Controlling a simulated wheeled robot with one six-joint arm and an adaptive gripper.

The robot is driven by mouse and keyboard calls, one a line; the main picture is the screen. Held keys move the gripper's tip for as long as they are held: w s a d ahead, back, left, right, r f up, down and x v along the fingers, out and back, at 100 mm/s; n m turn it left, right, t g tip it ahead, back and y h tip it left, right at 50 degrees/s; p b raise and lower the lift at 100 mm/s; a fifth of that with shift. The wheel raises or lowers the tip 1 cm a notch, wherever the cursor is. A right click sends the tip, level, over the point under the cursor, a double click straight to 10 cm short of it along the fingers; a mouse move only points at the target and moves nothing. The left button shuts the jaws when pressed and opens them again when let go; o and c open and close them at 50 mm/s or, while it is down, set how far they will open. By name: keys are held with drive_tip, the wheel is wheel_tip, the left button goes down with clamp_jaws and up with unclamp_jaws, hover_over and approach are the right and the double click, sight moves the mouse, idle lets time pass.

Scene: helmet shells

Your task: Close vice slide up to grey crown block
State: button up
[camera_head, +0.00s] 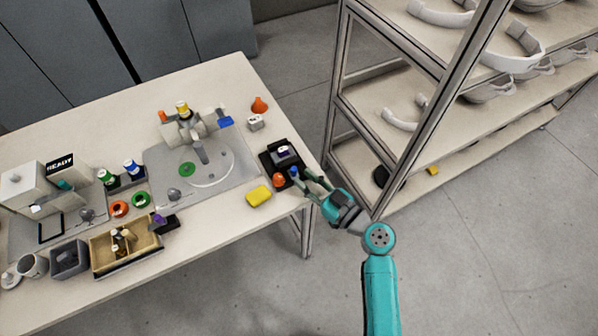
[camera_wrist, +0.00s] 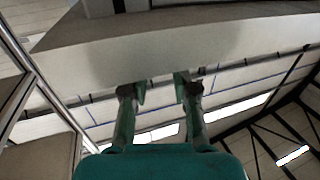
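The black vice base (camera_head: 268,164) sits at the right end of the table. A small grey block (camera_head: 283,153) with a dark top sits in it; I take this as the grey crown block. An orange knob (camera_head: 279,180) and a small blue part (camera_head: 294,171) are at the vice's near side; which one belongs to the slide I cannot tell. My gripper (camera_head: 303,180) is at the vice's near right corner, its fingers apart and nothing seen between them. Contact is too small to judge. In the wrist view the gripper (camera_wrist: 160,84) also shows spread fingers; the vice is not visible there.
A yellow sponge-like block (camera_head: 259,195) lies left of the gripper. A grey plate with a round fixture (camera_head: 213,165) is further left. An orange cone (camera_head: 260,104) and a small white box (camera_head: 255,122) stand behind the vice. A metal-framed shelf (camera_head: 388,150) rises close on the right.

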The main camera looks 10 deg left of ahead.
sight(297, 173)
drive_tip(key=shift+x, duration=1.75)
clamp_jaws()
